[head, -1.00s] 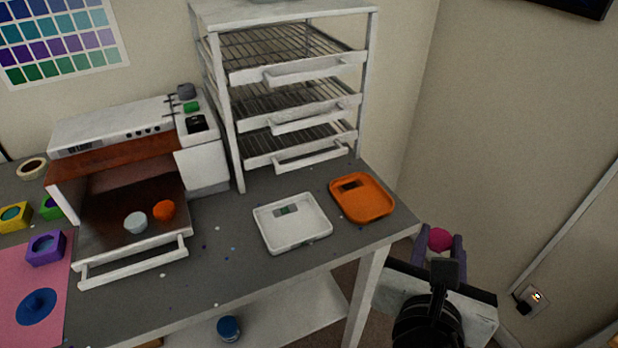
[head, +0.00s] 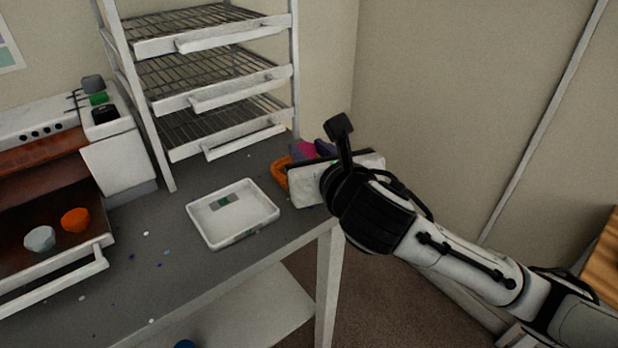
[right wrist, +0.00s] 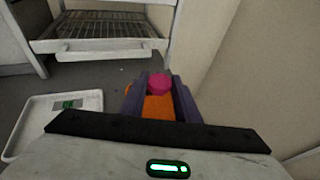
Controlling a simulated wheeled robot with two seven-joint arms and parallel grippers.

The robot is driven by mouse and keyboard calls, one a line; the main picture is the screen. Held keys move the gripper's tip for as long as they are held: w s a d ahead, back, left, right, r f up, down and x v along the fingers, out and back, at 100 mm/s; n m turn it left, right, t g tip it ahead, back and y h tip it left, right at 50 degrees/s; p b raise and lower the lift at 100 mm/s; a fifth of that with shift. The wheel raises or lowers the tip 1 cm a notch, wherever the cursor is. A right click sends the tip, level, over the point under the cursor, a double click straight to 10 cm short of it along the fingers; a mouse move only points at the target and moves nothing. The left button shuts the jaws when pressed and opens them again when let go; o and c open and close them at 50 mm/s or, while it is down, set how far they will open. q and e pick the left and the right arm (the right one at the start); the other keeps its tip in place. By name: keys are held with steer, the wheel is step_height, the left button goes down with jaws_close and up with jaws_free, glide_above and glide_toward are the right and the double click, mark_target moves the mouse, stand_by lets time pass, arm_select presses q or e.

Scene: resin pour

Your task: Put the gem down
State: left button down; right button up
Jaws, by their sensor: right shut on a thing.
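My right gripper (head: 318,149) is at the right end of the table, over the orange tray (head: 281,178). Its purple fingers are shut on a magenta gem (head: 306,150). In the right wrist view the gem (right wrist: 160,83) sits between the fingertips (right wrist: 158,88), with the orange tray (right wrist: 159,107) showing below and behind it. I cannot tell whether the gem touches the tray. My gripper hides most of the tray in the head view. My left gripper is not in view.
A white tray (head: 262,213) lies just left of the orange tray. A white rack with wire shelves (head: 208,152) stands behind. At the left, an open oven drawer (head: 96,268) holds a pale cup (head: 39,239) and an orange cup (head: 75,220).

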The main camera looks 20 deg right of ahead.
steer(key=shift+f, duration=0.45)
step_height(320, 180, down, 4)
steer(key=shift+r+b, duration=0.1)
steer(key=shift+b, duration=0.45)
steer(key=shift+r, duration=0.1)
steer(key=o, duration=1)
